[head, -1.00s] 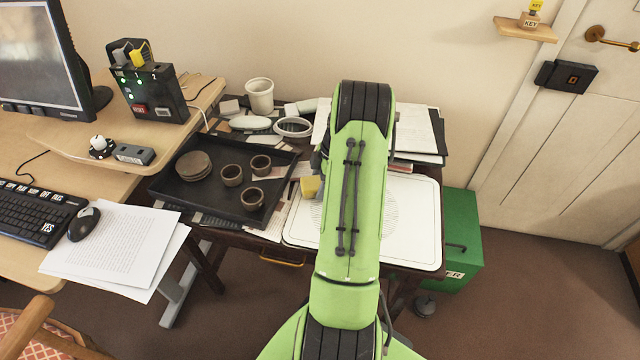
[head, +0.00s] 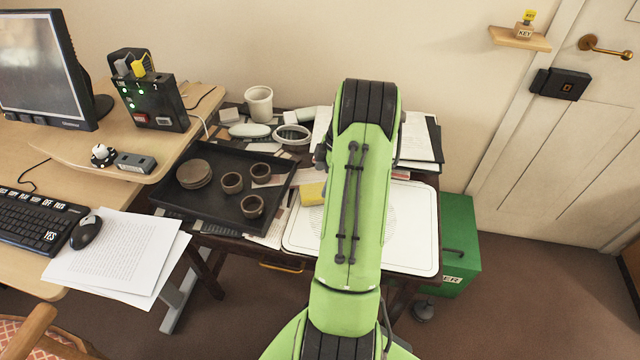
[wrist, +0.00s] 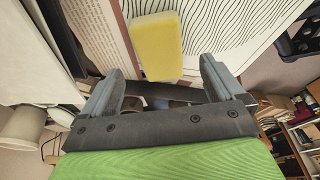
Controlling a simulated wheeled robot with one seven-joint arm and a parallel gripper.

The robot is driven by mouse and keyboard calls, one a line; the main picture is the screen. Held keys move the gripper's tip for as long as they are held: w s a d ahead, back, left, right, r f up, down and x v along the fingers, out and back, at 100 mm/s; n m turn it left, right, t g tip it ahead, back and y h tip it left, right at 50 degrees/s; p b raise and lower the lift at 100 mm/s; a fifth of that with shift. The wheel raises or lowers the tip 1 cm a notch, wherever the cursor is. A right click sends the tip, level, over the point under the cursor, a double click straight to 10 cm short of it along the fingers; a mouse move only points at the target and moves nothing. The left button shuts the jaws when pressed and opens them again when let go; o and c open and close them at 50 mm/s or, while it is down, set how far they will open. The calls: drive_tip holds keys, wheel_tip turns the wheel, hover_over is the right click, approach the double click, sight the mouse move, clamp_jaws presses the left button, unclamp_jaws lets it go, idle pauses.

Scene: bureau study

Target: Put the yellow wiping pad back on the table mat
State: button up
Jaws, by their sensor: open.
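The yellow wiping pad (head: 313,193) lies at the upper left edge of the white table mat (head: 413,235), just left of my arm. In the wrist view the pad (wrist: 157,45) is just beyond the gap between my fingertips. It overlaps the border between the mat's wavy-lined face (wrist: 225,28) and a printed sheet; I cannot tell how much of it rests on the mat. My gripper (wrist: 162,78) is open with nothing between its fingers. In the head view my arm hides the gripper and the middle of the mat.
A black tray (head: 180,215) with small brown cups and stacked discs stands left of the mat. A white cup (head: 259,103) and a white ring-shaped dish (head: 293,135) are behind. Papers (head: 420,140) lie behind the mat. A green box (head: 459,240) stands to the right.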

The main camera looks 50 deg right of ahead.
drive_tip(key=p+v, duration=0.1)
drive_tip(key=v, duration=0.6)
drive_tip(key=w+a+r+m+h, duration=0.1)
drive_tip(key=w+a+r+m, duration=0.1)
drive_tip(key=a+r, duration=0.7)
drive_tip(key=w+a+r+m+h, duration=0.1)
drive_tip(key=w+a+r+m, duration=0.15)
drive_tip(key=a+r, duration=0.7)
drive_tip(key=s+a+m+t, duration=0.1)
drive_tip(key=s+a+m, duration=0.1)
drive_tip(key=s+a, duration=0.5)
drive_tip(key=s+a+f+m+t, duration=0.1)
drive_tip(key=s+a+m+t, duration=0.1)
drive_tip(key=s+a, duration=0.5)
drive_tip(key=a, duration=0.5)
drive_tip(key=shift+f+m, duration=0.3)
drive_tip(key=shift+m, duration=0.05)
drive_tip(key=shift+s, duration=0.2)
wheel_tip(320, 180, up, 11)
drive_tip(key=p, duration=1.1)
drive_tip(key=shift+r, duration=0.15)
